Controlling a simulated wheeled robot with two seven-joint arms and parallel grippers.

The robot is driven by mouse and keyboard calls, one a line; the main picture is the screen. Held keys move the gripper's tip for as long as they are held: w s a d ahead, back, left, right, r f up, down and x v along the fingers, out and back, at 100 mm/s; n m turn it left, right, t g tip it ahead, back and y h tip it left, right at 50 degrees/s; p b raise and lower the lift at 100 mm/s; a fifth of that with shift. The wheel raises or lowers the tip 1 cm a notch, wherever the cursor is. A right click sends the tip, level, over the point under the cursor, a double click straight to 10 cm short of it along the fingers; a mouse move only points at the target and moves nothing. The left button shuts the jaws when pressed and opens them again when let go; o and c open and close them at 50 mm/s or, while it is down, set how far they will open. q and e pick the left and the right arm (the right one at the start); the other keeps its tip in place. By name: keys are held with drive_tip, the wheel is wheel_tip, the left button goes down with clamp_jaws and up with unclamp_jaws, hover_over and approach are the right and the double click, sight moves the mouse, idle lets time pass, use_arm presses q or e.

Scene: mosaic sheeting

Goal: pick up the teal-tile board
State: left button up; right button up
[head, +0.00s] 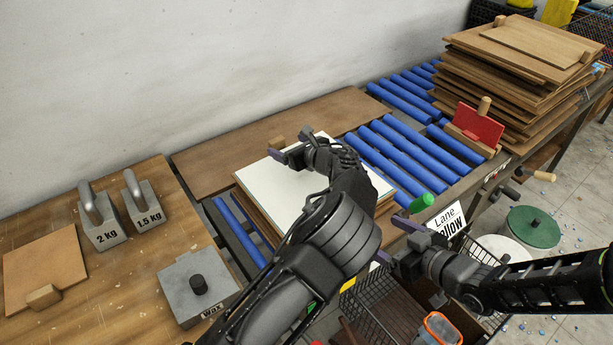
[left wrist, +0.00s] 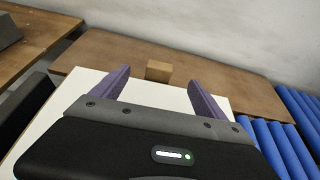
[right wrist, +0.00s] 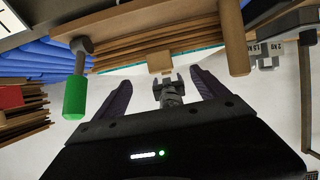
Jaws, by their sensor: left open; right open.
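A stack of boards (head: 244,197) lies on the roller conveyor. Its top board (head: 318,180) has a pale, nearly white upper face; a thin teal edge (right wrist: 196,51) shows along it in the right wrist view, so it seems to be the teal-tile board. A small wooden block (head: 277,143) is at its far edge, also seen in the left wrist view (left wrist: 158,70). My left gripper (head: 291,144) is open over the far part of the board, the block ahead between its fingers. My right gripper (head: 395,241) is open and empty, off the stack's near right side.
Blue rollers (head: 415,150) run right towards a tall board stack (head: 525,62) and a red block (head: 478,124). Weights (head: 102,230) and a wax box (head: 196,288) stand on the left bench.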

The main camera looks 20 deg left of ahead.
sight(279, 142)
use_arm(q)
drive_tip(key=shift+x, duration=3.9)
use_arm(e)
drive_tip(key=shift+x, duration=3.9)
use_arm(q)
drive_tip(key=shift+c, duration=0.3)
use_arm(e)
drive_tip(key=shift+c, duration=0.3)
use_arm(q)
clamp_jaws()
use_arm(e)
clamp_jaws()
